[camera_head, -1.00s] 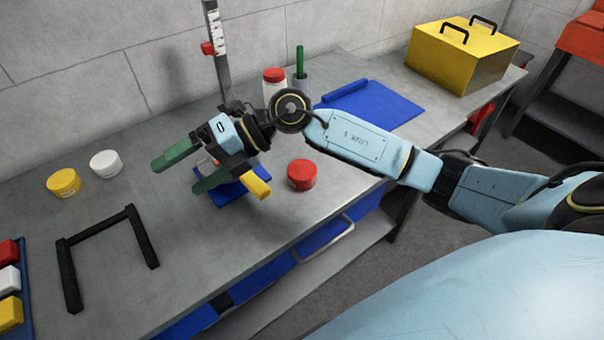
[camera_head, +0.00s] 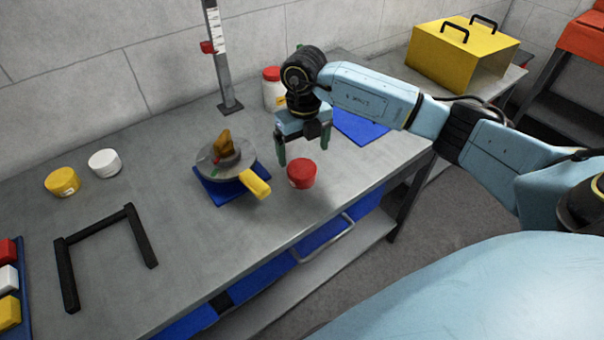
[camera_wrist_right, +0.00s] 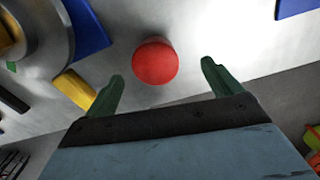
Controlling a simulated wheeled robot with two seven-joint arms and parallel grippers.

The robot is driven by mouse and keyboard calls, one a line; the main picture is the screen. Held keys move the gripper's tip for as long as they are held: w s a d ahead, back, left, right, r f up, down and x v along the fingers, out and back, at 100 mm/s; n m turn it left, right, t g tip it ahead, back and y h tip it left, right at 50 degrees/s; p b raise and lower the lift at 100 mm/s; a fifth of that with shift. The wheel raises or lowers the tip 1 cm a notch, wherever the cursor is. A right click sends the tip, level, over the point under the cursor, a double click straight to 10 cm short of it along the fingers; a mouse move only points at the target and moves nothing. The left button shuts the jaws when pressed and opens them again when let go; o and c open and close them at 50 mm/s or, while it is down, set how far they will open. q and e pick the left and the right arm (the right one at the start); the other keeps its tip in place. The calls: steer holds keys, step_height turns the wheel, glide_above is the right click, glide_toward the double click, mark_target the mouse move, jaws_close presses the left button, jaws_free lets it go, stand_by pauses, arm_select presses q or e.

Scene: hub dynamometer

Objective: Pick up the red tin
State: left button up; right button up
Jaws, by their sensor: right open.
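The red tin (camera_head: 301,174) is a short round tin standing on the grey bench near its front edge. In the right wrist view the tin (camera_wrist_right: 155,62) lies beyond the fingertips, roughly between them and a little nearer the left finger. My right gripper (camera_head: 303,150) points down with its green fingers apart, just above and behind the tin. In the right wrist view the open fingers (camera_wrist_right: 163,75) hold nothing. I cannot tell the exact height of the fingertips over the tin. My left gripper is not in view.
A round grey device (camera_head: 222,170) with a yellow handle (camera_head: 255,184) sits on a blue mat left of the tin. A white jar with a red lid (camera_head: 272,90) stands behind my gripper. A yellow tin (camera_head: 62,182), a white tin (camera_head: 105,163) and a black frame (camera_head: 143,238) are further left.

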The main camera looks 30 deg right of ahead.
mark_target(302, 167)
steer(key=shift+s+a+f, duration=0.1)
steer(key=shift+a+f, duration=0.05)
steer(key=shift+f, duration=0.9)
steer(key=shift+s+a+f, duration=0.1)
steer(key=shift+a+f, duration=0.05)
steer(key=shift+f, duration=0.9)
steer(key=shift+s+a+f, duration=0.1)
steer(key=shift+a+f, duration=0.05)
steer(key=shift+f, duration=0.9)
steer(key=shift+r, duration=0.1)
steer(key=c, duration=1.3)
